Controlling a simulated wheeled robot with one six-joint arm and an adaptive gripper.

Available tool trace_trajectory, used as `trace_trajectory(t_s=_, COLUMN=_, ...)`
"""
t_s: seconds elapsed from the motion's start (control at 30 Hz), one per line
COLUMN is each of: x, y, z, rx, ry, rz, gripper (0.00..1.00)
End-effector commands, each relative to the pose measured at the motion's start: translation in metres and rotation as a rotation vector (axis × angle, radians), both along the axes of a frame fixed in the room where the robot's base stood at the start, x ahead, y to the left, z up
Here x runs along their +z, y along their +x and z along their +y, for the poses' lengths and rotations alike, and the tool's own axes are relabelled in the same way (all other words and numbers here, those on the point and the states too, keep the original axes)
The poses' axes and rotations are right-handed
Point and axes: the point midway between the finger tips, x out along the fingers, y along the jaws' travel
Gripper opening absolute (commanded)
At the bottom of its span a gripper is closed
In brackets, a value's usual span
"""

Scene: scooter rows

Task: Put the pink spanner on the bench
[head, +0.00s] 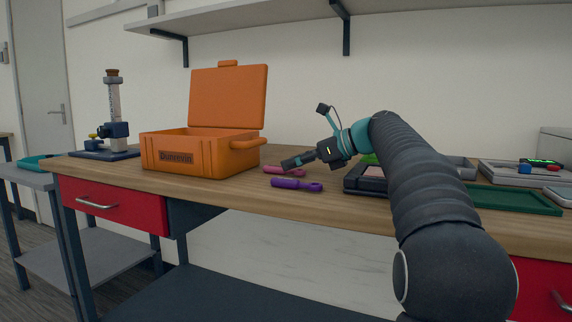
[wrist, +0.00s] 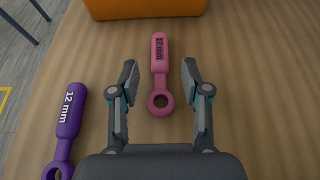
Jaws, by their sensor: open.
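The pink spanner (head: 284,170) lies on the wooden bench (head: 232,190), to the right of the orange toolbox. In the wrist view the pink spanner (wrist: 160,72) lies lengthwise, its ring end nearer me and its marked handle pointing away. My gripper (wrist: 158,78) is open above it, with one finger on each side and a gap to both. In the head view my gripper (head: 290,163) is over the bench close to the spanner, partly hiding it. A purple spanner (wrist: 66,128) marked 12 mm lies to the left in the wrist view.
An open orange toolbox (head: 187,155) stands beyond the spanners. The purple spanner (head: 297,184) lies nearer the bench's front edge. A dark tray (head: 366,184) and a green tray (head: 515,199) lie to the right. A shelf (head: 240,18) hangs above.

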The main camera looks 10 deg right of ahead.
Motion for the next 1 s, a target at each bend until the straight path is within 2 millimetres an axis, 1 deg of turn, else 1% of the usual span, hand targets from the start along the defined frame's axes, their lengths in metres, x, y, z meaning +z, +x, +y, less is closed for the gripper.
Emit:
trace_trajectory(t_s=0.03, x=0.007, y=-0.006, z=-0.009, rx=-0.004, ry=0.0, rz=-0.002, gripper=0.47)
trace_trajectory(t_s=0.2, x=0.02, y=-0.025, z=-0.035, rx=-0.002, ry=0.0, rz=-0.002, gripper=0.47)
trace_trajectory(t_s=0.4, x=0.03, y=-0.041, z=-0.057, rx=-0.002, ry=0.0, rz=-0.001, gripper=0.47)
trace_trajectory(t_s=0.6, x=0.034, y=-0.048, z=-0.066, rx=-0.001, ry=0.001, rz=-0.001, gripper=0.47)
trace_trajectory(t_s=1.0, x=0.035, y=-0.048, z=-0.066, rx=0.0, ry=0.0, rz=-0.001, gripper=0.47)
